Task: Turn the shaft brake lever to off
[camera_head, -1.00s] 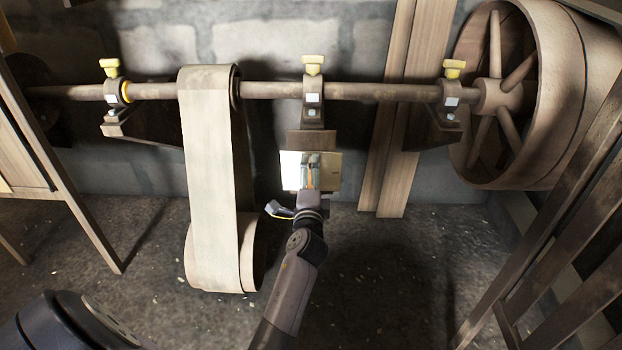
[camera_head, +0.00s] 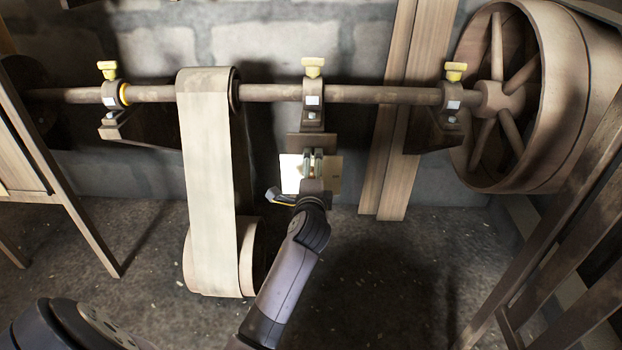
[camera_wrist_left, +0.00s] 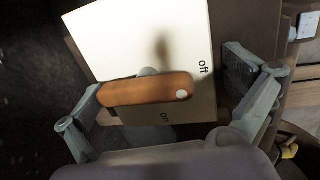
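The shaft brake lever (camera_wrist_left: 145,89) is an orange bar with a white dot at its right end in the left wrist view. It sits over a panel (camera_wrist_left: 110,40), part cream and part brown. The "off" label (camera_wrist_left: 203,67) is up and right of the dot; the "on" label (camera_wrist_left: 164,117) is below the bar. My left gripper (camera_head: 313,158) is at this panel, under the middle shaft bearing. In the left wrist view its fingers (camera_wrist_left: 168,100) are spread wide on either side of the lever, with a clear gap at the right one. My right gripper is out of view.
The overhead shaft (camera_head: 370,94) runs across above, with yellow-topped bearings. A wide belt (camera_head: 208,180) hangs left of my arm. A large spoked pulley (camera_head: 560,100) is at the right. Wooden boards (camera_head: 395,170) stand right of the panel. The floor below is open.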

